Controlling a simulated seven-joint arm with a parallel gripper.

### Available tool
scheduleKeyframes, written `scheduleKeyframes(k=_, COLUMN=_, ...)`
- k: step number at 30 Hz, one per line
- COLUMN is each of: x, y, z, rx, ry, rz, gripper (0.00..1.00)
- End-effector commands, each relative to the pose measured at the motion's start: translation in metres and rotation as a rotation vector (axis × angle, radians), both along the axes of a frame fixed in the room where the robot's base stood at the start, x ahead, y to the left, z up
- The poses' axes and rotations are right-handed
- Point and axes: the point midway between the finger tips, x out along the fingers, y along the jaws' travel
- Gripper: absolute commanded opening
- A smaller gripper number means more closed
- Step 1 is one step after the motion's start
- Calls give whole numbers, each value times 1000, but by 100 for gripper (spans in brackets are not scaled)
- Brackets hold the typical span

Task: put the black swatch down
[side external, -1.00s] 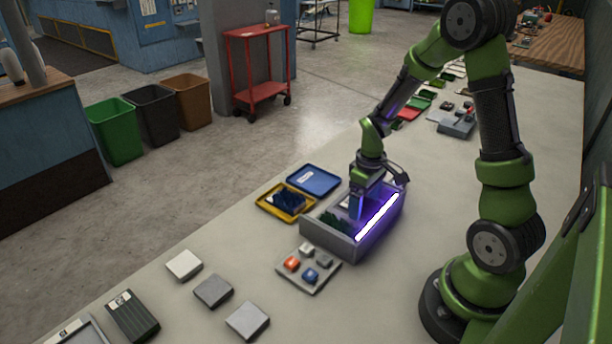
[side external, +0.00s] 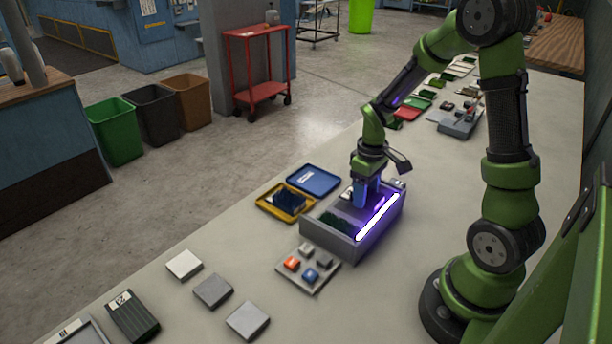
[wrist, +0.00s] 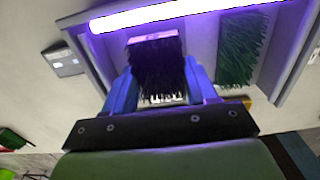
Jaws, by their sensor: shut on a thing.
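The black swatch (wrist: 157,70), a dark bristly piece with a pale edge, is between the blue fingers of my gripper (wrist: 160,78) in the wrist view. My gripper is shut on it. In the side view my gripper (side external: 366,192) points down into the grey light box (side external: 325,240), and the swatch is hard to make out there. I cannot tell whether the swatch touches the box floor. A green swatch (wrist: 242,48) lies in the box beside it, also visible in the side view (side external: 336,222).
A glowing violet-white tube (side external: 378,217) runs along one side of the box. A yellow tray (side external: 268,212) with a dark piece and a blue tray (side external: 314,180) lie close by. A button panel (side external: 303,277) sits in front. Several flat blocks lie on the bench nearer the camera.

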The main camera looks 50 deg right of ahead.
Motion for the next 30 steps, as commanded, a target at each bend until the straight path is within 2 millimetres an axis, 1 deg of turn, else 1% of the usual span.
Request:
scheduleKeyframes(k=1, x=2, y=-1, z=13, rx=-3, ry=-8, rz=0, gripper=24)
scheduleKeyframes(k=3, x=2, y=-1, z=27, rx=-3, ry=-7, rz=0, gripper=24)
scheduleKeyframes(k=6, x=1, y=0, z=46, rx=-3, ry=-7, rz=1, gripper=24)
scheduleKeyframes(k=9, x=2, y=1, z=57, rx=-1, ry=-3, rz=1, gripper=24)
scheduleKeyframes(k=11, x=3, y=7, z=53, rx=1, ry=1, rz=4, gripper=24)
scheduleKeyframes(k=15, x=8, y=24, z=32, rx=2, ry=6, rz=5, gripper=24)
scheduleKeyframes(k=18, x=14, y=29, z=22, rx=0, ry=2, rz=3, gripper=24)
scheduleKeyframes(k=20, x=21, y=27, z=19, rx=-1, ry=0, rz=0, gripper=24)
scheduleKeyframes(k=23, x=43, y=20, z=17, rx=-1, ry=-1, rz=-1, gripper=24)
scheduleKeyframes(k=30, x=104, y=0, z=10, rx=0, ry=0, rz=-1, gripper=24)
